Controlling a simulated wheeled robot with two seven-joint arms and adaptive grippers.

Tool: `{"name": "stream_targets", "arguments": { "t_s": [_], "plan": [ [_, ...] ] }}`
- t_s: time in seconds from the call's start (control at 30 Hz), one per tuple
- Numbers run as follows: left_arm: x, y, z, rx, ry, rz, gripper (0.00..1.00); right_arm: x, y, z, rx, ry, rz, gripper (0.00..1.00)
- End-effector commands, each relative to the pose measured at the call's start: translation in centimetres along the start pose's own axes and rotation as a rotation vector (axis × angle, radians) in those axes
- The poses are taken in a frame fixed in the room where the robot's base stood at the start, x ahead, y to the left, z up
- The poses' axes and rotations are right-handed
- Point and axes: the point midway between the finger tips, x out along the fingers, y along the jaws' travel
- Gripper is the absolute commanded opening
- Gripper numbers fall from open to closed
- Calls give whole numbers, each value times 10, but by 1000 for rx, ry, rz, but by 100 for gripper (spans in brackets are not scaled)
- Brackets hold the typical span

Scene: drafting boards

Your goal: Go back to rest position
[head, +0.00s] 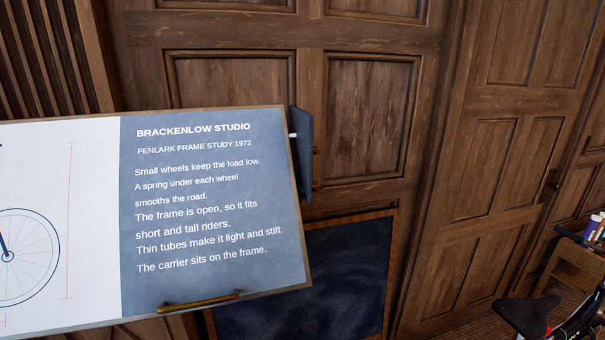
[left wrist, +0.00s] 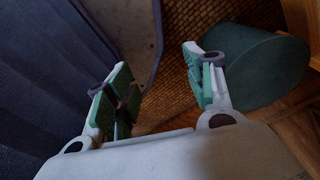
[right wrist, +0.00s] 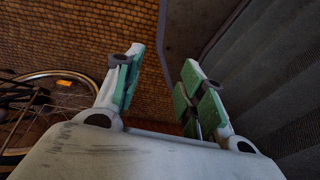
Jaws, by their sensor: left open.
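My left gripper (left wrist: 160,88) is open and empty in the left wrist view, with its two green-padded fingers apart. My right gripper (right wrist: 160,85) is open and empty in the right wrist view, its green-padded fingers also apart. Neither gripper shows in the head view. The drafting board (head: 215,290) stands in front of me, tilted, with a blue text panel and part of a wheel drawing on white.
Wooden panelling (head: 370,120), a dark framed panel (head: 345,280) and a bicycle saddle (head: 527,314) are beyond the board.

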Motion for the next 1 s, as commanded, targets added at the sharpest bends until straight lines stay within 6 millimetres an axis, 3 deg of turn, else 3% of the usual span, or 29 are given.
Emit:
{"name": "stream_targets", "arguments": {
  "t_s": [0.2, 0.43, 1.0],
  "plan": [
    [-17, -3, 29, 2, -17, -4, 53, -17, 3, 29, -3, -17, 4, 40],
    [-25, -5, 48, 4, -25, -6, 53, -25, 5, 48, -4, -25, 6, 40],
    [-24, -5, 53, 4, -27, -6, 53, -24, 5, 53, -5, -26, 7, 40]
  ]
}}
